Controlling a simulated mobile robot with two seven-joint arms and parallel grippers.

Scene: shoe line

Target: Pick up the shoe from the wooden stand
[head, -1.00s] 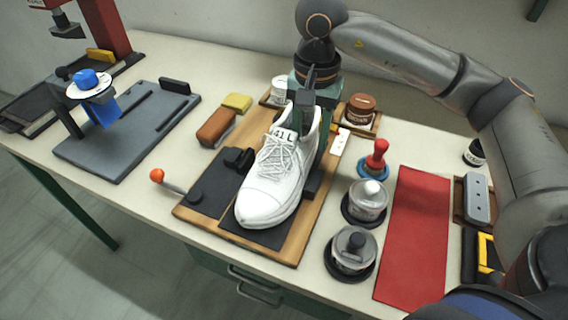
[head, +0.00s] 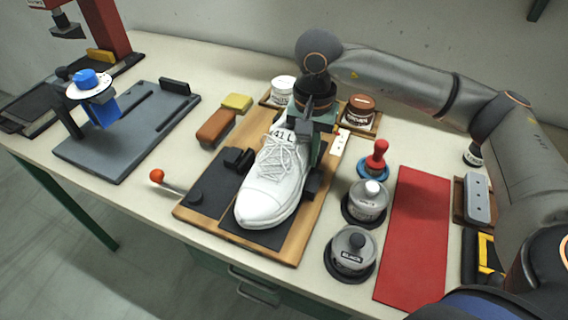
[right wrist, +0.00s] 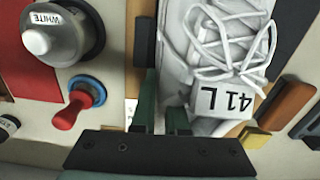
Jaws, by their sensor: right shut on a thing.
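The white lace-up shoe (head: 270,190) lies on the wooden stand (head: 290,250), toe toward the front edge, between dark pads and blocks. A tag reading "41 L" sits on its upper, and it shows upside down in the right wrist view (right wrist: 215,100). My right gripper (head: 308,120) is at the shoe's heel end, shut on the shoe's collar. In the right wrist view its green fingers (right wrist: 162,120) are close together at the collar's edge. The gripper hides most of the heel and opening. My left gripper is not in view.
An orange-knobbed lever (head: 172,183) sticks out at the stand's left. A brush (head: 216,127) and yellow sponge (head: 238,102) lie left behind it. Two round jars (head: 367,202) (head: 351,255), a red-handled stamp (head: 375,160) and a red mat (head: 415,240) are to the right.

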